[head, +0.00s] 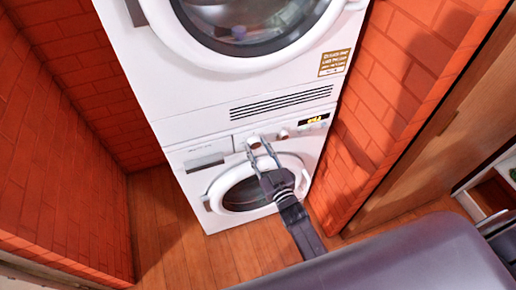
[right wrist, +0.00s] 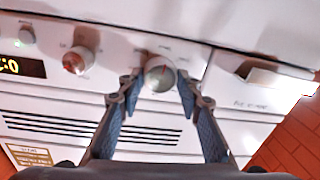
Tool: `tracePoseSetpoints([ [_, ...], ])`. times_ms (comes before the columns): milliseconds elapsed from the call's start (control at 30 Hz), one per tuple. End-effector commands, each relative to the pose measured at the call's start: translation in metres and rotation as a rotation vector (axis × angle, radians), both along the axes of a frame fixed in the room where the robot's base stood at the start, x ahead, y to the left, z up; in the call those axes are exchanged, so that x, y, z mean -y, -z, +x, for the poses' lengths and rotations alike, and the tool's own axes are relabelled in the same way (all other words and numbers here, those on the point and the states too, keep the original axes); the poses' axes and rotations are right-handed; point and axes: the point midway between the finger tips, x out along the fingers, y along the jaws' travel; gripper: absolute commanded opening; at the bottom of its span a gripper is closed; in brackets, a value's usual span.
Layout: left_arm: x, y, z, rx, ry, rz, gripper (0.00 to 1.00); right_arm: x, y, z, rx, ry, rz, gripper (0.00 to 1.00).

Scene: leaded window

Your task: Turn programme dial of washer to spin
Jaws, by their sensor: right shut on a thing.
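The washer (head: 190,183) is the white lower machine of a stack, with a round door and a control panel along its top. Its programme dial (head: 254,142) is a round knob on that panel; in the right wrist view the dial (right wrist: 160,73) has a pale rim and a greyish face with a thin mark. My right gripper (head: 263,153) reaches down to the panel. In the wrist view its fingers (right wrist: 159,88) stand on both sides of the dial, shut on it. The printed labels around it are too small to read. My left gripper is not in view.
A smaller knob (head: 283,134) and a lit display (head: 314,120) sit right of the dial. A drawer (head: 205,161) is to its left. A second machine (head: 200,88) stands on top. Brick walls (head: 395,75) flank the stack, with wooden floor (head: 165,225) in front.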

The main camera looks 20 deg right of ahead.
Motion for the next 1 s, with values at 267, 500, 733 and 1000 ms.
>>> tracePoseSetpoints([
  [267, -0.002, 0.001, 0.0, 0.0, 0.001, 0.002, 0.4, 0.0, 0.001, 0.0, -0.008, 0.0, 0.191, 0.08],
  [500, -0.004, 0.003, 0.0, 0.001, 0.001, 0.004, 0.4, 0.0, 0.003, 0.0, -0.016, -0.001, 0.418, 0.08],
  [733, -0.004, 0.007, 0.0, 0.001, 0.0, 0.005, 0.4, 0.0, 0.003, 0.0, -0.023, -0.001, 0.637, 0.08],
  [1000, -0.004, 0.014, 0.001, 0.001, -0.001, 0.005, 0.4, 0.0, 0.004, 0.0, -0.032, 0.001, 0.894, 0.08],
])
